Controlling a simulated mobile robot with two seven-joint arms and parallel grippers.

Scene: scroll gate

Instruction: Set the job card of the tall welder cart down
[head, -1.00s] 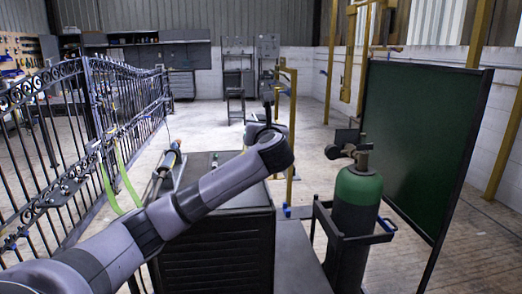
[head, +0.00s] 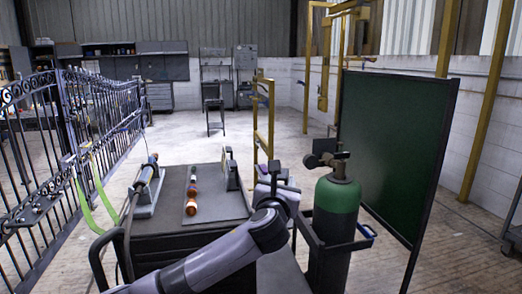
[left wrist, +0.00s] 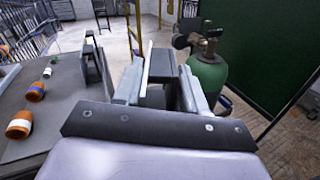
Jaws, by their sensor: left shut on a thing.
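My left gripper (head: 274,178) is over the right edge of a dark cart top (head: 232,206), close to the green gas cylinder (head: 336,195). In the left wrist view its fingers (left wrist: 160,92) are shut on a thin upright card with a pale edge (left wrist: 148,62), seen nearly edge-on. The card's face and lower part are hidden. I cannot tell whether it touches anything below. Another dark upright plate (head: 230,168) stands on the cart top, left of the gripper. My right gripper is not in view.
Several coloured rollers (head: 191,207) lie on the cart top, beside a torch-like tube (head: 147,172) on a stand. A black scroll gate (head: 60,150) is at the left. A green screen (head: 395,150) stands behind the cylinder. Yellow posts (head: 271,120) rise behind the cart. Open floor lies beyond.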

